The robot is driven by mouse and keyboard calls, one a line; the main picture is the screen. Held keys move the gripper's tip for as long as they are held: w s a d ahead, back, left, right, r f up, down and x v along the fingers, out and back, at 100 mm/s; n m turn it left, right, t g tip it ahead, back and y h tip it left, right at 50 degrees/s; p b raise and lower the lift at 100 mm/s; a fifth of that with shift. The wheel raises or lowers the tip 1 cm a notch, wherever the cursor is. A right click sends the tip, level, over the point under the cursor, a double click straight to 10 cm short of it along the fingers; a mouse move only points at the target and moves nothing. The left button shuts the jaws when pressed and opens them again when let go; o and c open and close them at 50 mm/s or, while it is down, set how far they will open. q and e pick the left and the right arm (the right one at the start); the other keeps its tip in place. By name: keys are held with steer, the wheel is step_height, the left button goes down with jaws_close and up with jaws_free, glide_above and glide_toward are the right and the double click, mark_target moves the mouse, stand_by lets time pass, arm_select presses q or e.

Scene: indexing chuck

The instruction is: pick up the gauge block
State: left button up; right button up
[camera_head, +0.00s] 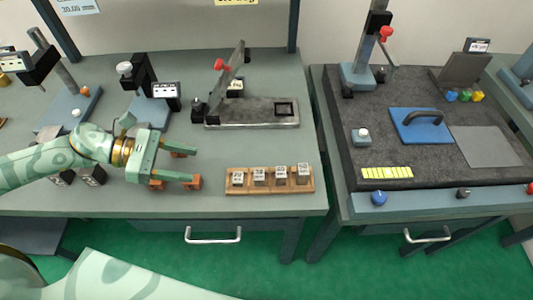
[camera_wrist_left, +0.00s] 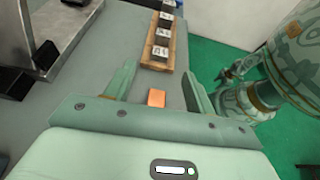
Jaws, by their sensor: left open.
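Several grey gauge blocks (camera_head: 281,173) with white number labels stand upright in a row in a wooden rack (camera_head: 248,188) on the left bench. The labels are too small to read surely, so I cannot tell which block is meant. My left gripper (camera_head: 191,164) is open and empty, left of the rack, with its fingers pointing toward it. In the left wrist view the open fingers (camera_wrist_left: 158,75) stand short of the rack (camera_wrist_left: 172,66) and its blocks (camera_wrist_left: 154,53). No block is between the fingertips. My right gripper does not show.
Orange pieces (camera_head: 193,184) show close by the left fingers; one (camera_wrist_left: 156,98) appears between them in the left wrist view. A grey fixture plate (camera_head: 250,119) with a tilted upright stands behind the rack. A dark-topped bench (camera_head: 420,167) is at right. Bench surface between gripper and rack is clear.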

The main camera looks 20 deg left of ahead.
arm_select(q)
steer(key=shift+d, duration=0.15)
glide_toward(252, 181)
steer(key=d, duration=0.2)
steer(key=w+d, duration=0.1)
steer(key=shift+w+d+r, duration=0.1)
steer(key=shift+d+r, duration=0.2)
steer(key=shift+r, duration=0.1)
steer(key=shift+d, duration=0.25)
steer(key=x, duration=0.5)
steer(key=shift+w+d+r+p, duration=0.1)
steer(key=shift+w+r+p, duration=0.1)
steer(key=shift+p, duration=0.1)
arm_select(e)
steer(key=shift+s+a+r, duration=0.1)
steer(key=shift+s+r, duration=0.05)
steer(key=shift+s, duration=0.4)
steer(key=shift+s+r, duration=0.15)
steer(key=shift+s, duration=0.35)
arm_select(q)
steer(key=c, duration=1.2)
